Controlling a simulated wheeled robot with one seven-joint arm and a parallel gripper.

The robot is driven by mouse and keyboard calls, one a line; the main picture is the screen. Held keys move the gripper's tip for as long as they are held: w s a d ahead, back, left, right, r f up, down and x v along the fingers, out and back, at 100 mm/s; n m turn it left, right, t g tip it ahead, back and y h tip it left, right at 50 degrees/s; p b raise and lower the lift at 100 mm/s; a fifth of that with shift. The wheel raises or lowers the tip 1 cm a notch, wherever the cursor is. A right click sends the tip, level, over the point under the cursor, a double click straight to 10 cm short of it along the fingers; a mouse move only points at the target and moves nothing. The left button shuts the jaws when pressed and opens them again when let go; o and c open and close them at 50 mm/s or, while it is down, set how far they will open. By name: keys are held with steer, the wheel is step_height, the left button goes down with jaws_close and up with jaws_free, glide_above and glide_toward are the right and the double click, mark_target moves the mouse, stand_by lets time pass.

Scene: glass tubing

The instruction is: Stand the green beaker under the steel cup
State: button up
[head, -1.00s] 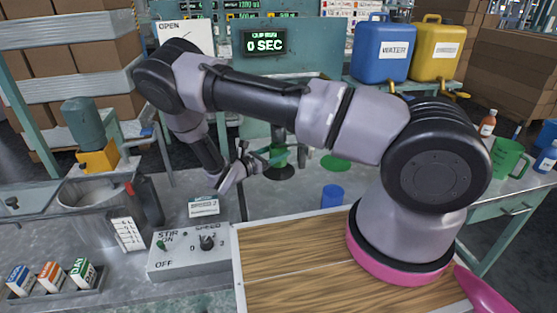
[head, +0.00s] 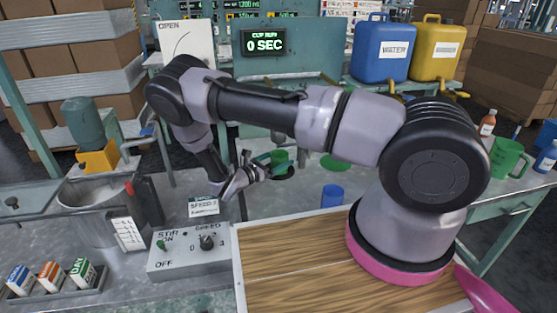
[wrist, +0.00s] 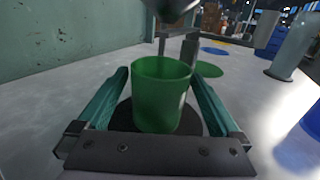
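The green beaker (head: 280,156) stands upright on a dark round pad (head: 287,175) beyond my gripper (head: 264,166). In the wrist view the beaker (wrist: 160,98) is between my two teal fingers (wrist: 160,75), on the dark pad (wrist: 195,124). Narrow gaps show between the fingers and its sides, so my gripper looks open around it. A dark rounded underside, likely the steel cup (wrist: 172,6), hangs above the beaker at the top edge of the wrist view. The rest of that cup is out of frame, and my arm hides it in the head view.
A blue cup (head: 332,195) and a flat green disc (head: 335,161) are to the right on the bench. A stirrer control box (head: 187,255) with a small sign (head: 203,206) is in front left. Another green jug (head: 507,158) stands far right.

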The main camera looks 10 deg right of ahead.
steer(key=shift+s+a+r, duration=0.1)
steer(key=shift+a, duration=0.1)
steer(key=v, duration=1.1)
steer(key=shift+s+a, duration=0.15)
steer(key=shift+a, duration=0.1)
steer(key=shift+s, duration=0.15)
